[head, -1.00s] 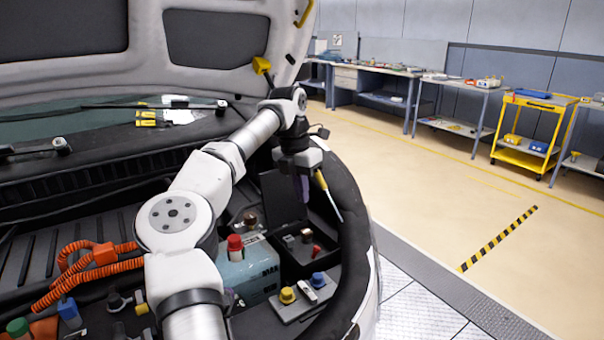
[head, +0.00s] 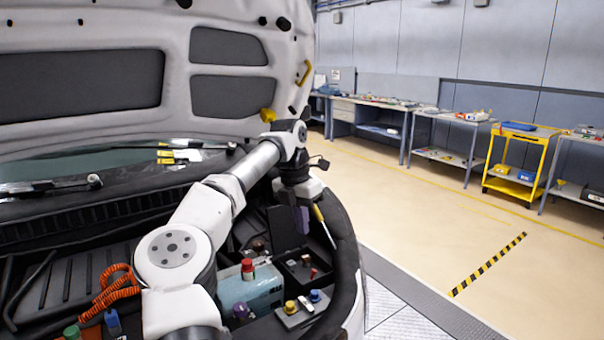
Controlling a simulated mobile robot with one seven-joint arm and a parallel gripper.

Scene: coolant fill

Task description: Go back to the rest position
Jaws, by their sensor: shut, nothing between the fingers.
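My arm reaches from the bottom of the head view over the open engine bay of a car. My gripper (head: 301,218) hangs pointing down at the arm's far end, above the right side of the bay. Its fingers look shut and I see nothing held in them. A thin yellow-handled piece (head: 318,213) shows close beside the gripper; I cannot tell whether they touch. Below the gripper are a black open box (head: 300,268) and a pale blue reservoir (head: 262,287) with a red cap (head: 247,268). The fingertips are small and dark here.
The raised hood (head: 185,18) stands over the bay. Orange coiled cables (head: 110,290) lie at the left. Yellow and blue caps (head: 290,307) sit at the front right. Beyond the fender are open floor, a striped floor mark (head: 488,265), workbenches (head: 375,103) and a yellow cart (head: 520,165).

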